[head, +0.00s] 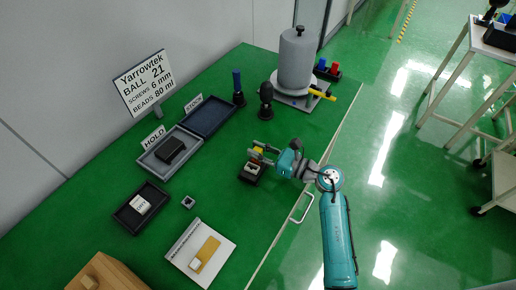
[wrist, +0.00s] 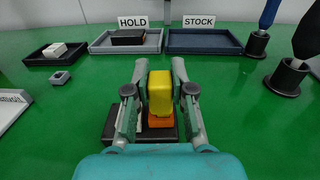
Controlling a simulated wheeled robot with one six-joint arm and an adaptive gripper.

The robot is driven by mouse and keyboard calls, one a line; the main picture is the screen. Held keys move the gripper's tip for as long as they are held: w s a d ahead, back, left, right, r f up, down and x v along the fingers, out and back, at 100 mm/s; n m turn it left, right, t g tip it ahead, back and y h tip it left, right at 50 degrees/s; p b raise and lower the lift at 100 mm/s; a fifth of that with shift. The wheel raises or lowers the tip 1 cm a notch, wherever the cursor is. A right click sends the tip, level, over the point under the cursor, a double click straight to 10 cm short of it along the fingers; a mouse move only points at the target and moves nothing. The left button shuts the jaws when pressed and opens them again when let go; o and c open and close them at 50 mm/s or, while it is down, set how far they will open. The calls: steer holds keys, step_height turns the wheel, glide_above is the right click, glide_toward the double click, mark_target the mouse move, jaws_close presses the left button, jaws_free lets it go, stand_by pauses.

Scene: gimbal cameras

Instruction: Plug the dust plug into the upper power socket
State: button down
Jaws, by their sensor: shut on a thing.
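My gripper (wrist: 160,85) is shut on a yellow block-like piece, which I take to be the dust plug (wrist: 160,95). In the head view my gripper (head: 262,153) is over the green table, with the yellow plug (head: 258,150) between its fingers. Below it is a low black block (head: 248,178) with pale parts on top. In the wrist view this black block (wrist: 113,122) shows behind the fingers, with an orange part (wrist: 161,122) directly under the plug. I cannot tell whether the plug touches the orange part. I cannot make out an upper power socket.
A grey HOLD tray (head: 150,163) with a black box (head: 170,150) and a blue STOCK tray (head: 207,117) lie at the back. A small grey square piece (head: 188,202) and a white card (head: 190,262) lie left of my gripper. A grey cylinder (head: 296,62) stands behind.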

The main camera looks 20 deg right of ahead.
steer(key=shift+f, duration=0.45)
steer(key=c, duration=0.9)
jaws_free()
steer(key=shift+s, duration=0.1)
steer(key=v, duration=1.2)
